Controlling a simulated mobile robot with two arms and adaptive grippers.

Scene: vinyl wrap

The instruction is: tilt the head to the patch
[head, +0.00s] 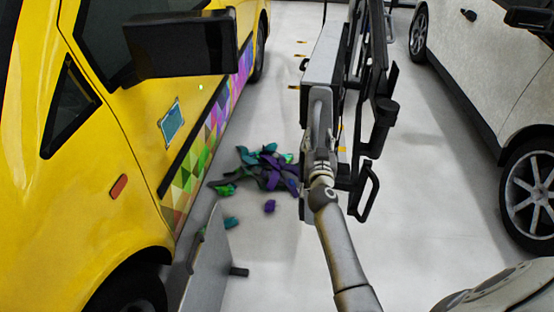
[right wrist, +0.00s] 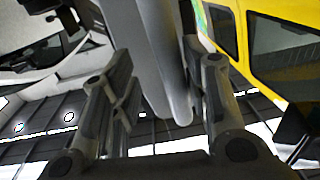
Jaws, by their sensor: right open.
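The patch (head: 172,123) is a small teal, tilted rectangle with a pale border on the yellow car's (head: 100,170) door. It sits left of the middle in the head view, just above the dark strip and the coloured triangle wrap (head: 205,140). My right gripper (right wrist: 160,85) has its two fingers spread apart in the right wrist view, with a grey bar (right wrist: 158,50) showing between them; I cannot tell whether they touch it. In the head view my right arm reaches up the middle, well right of the patch. My left gripper is not in view.
Purple, green and teal scraps (head: 268,172) lie on the grey floor (head: 265,265). A black car mirror (head: 180,44) juts out above the patch. A grey panel (head: 208,265) stands at the lower left. A white car (head: 500,75) is at the right, with clear floor beside it.

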